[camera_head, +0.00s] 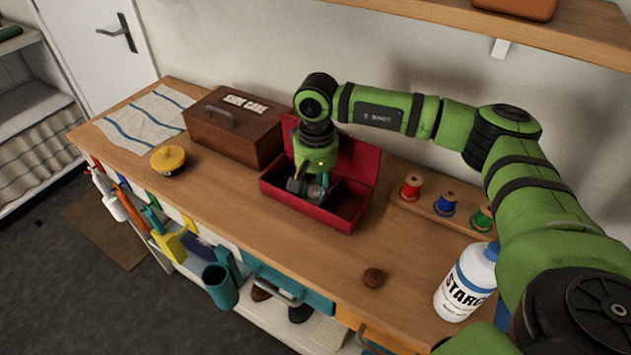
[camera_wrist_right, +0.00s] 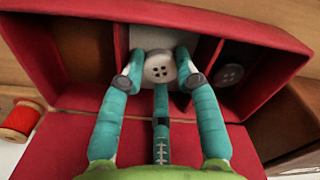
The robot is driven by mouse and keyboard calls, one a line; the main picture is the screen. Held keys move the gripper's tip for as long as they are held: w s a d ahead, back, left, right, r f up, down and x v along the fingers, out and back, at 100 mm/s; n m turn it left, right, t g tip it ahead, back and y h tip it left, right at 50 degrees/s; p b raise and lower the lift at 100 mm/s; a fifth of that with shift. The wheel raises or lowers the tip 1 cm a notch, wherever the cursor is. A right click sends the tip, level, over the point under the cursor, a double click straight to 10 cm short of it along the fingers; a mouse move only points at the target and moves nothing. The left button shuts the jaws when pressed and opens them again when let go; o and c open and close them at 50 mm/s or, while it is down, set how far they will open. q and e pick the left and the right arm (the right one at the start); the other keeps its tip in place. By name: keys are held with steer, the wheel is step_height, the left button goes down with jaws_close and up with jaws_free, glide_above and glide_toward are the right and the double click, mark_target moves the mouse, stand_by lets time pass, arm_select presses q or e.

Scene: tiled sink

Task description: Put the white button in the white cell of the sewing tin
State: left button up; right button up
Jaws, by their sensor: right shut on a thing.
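The red sewing tin (camera_head: 340,222) stands open on the wooden counter, its lid raised at the back. In the right wrist view its divided inside (camera_wrist_right: 117,60) shows. The middle cell has a white lining (camera_wrist_right: 148,38). My right gripper (camera_head: 308,190) points down over the tin. In the wrist view its teal fingers (camera_wrist_right: 160,72) are shut on the white four-hole button (camera_wrist_right: 159,68), which is in front of the white cell. I cannot tell how high above the floor it is. The white button is hidden in the head view. My left gripper is not in view.
A dark button (camera_wrist_right: 231,75) lies in a neighbouring cell. A brown button (camera_head: 373,277) lies on the counter. Thread spools (camera_head: 444,204) and a starch bottle (camera_head: 465,285) stand right. A shoe care box (camera_head: 234,124) and yellow-lidded pot (camera_head: 168,160) stand left.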

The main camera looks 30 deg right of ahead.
mark_target(316, 190)
steer(key=shift+f+b, duration=0.3)
steer(key=o, duration=0.5)
steer(key=shift+r, duration=0.1)
steer(key=shift+r+p, duration=0.15)
steer(key=shift+p, duration=0.15)
step_height(316, 190, up, 8)
steer(key=shift+f+b, duration=0.15)
steer(key=shift+b, duration=0.7)
